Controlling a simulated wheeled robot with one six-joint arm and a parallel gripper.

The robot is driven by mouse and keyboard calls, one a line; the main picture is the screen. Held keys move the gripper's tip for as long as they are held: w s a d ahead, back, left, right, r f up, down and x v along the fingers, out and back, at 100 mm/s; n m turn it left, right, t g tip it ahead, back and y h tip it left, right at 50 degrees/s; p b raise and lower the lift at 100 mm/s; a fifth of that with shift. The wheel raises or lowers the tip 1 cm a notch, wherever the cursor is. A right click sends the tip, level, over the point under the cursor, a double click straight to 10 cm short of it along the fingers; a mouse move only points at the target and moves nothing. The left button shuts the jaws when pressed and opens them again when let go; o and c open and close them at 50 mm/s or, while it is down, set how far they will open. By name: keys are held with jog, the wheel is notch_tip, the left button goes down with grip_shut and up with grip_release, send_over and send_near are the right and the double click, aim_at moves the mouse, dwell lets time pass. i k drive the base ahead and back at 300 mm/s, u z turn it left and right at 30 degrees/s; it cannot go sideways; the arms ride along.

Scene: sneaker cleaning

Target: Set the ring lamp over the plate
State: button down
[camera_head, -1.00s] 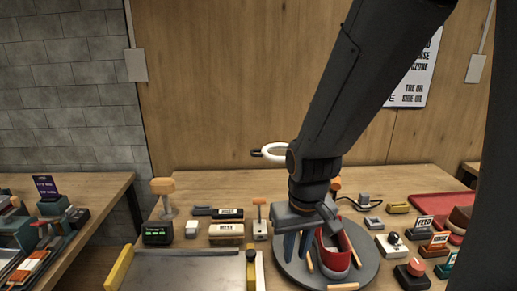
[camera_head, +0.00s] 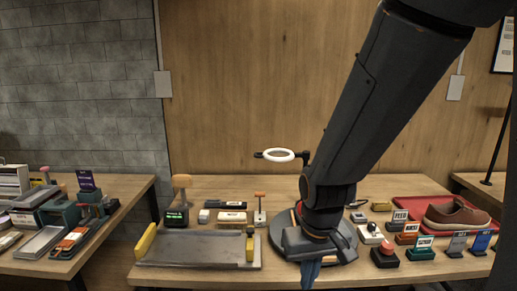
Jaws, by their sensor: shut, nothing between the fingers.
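The ring lamp (camera_head: 279,155) is a white ring on a short dark arm. It appears behind the work area, to the left of my arm, and my arm hides part of its mount. My gripper (camera_head: 311,275) points down in front of the plate, low in the view. Its bluish fingers are shut and empty, apart from the lamp. Whatever stands on the plate is hidden behind my wrist.
A metal tray (camera_head: 200,247) with yellow end blocks lies left of the plate. A brown shoe (camera_head: 456,214) sits on a red tray (camera_head: 420,204) at right. Several labelled blocks and a red button (camera_head: 385,248) crowd the right side. A side table (camera_head: 125,210) stands left.

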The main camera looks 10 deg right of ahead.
aim_at(306, 154)
jog(key=u, duration=0.55)
jog(key=i, duration=1.1)
jog(key=z, duration=0.05)
